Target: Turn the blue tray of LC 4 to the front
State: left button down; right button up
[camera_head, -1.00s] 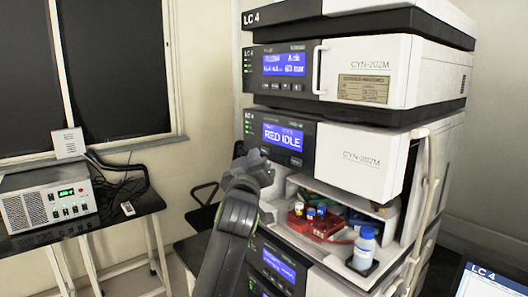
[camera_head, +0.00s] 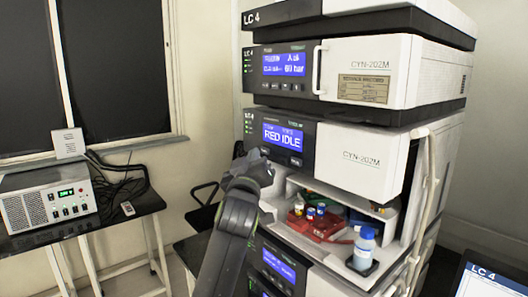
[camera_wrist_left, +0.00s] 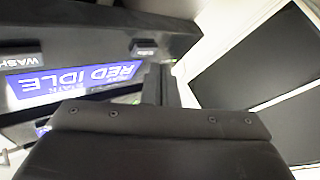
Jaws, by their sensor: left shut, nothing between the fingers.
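The LC 4 stack stands at the right in the head view. Its open sampler bay holds a red tray (camera_head: 322,226) with small vials at the front. A blue piece, seemingly the blue tray (camera_head: 360,219), shows behind it, mostly hidden. My left gripper (camera_head: 252,166) is shut and empty, in front of the stack's dark left panel, just below the RED IDLE display (camera_head: 283,138). In the left wrist view the display (camera_wrist_left: 80,82) appears upside down beside a WASH button (camera_wrist_left: 22,61). Contact with a button cannot be told. My right gripper is out of view.
A blue-capped bottle (camera_head: 364,248) stands at the bay's front right. A white panel (camera_head: 362,158) overhangs the bay. A pale tube (camera_head: 420,190) runs down the stack's right side. A side table at left carries a power unit (camera_head: 48,205).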

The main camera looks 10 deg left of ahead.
pick_arm(q)
jog(key=shift+w+d, duration=0.1)
jog(key=shift+w+d, duration=0.2)
jog(key=shift+w, duration=0.05)
jog(key=shift+w+d, duration=0.2)
jog(key=shift+w, duration=0.1)
dwell(0.8)
jog(key=shift+s+a, duration=0.5)
jog(key=shift+s, duration=0.2)
jog(key=shift+s+a+p, duration=0.7)
jog(key=shift+s+a, duration=0.05)
jog(key=shift+s, duration=0.25)
jog(key=shift+s+a+p, duration=0.65)
jog(key=shift+s+a, duration=0.1)
jog(key=shift+s, duration=0.2)
dwell(3.9)
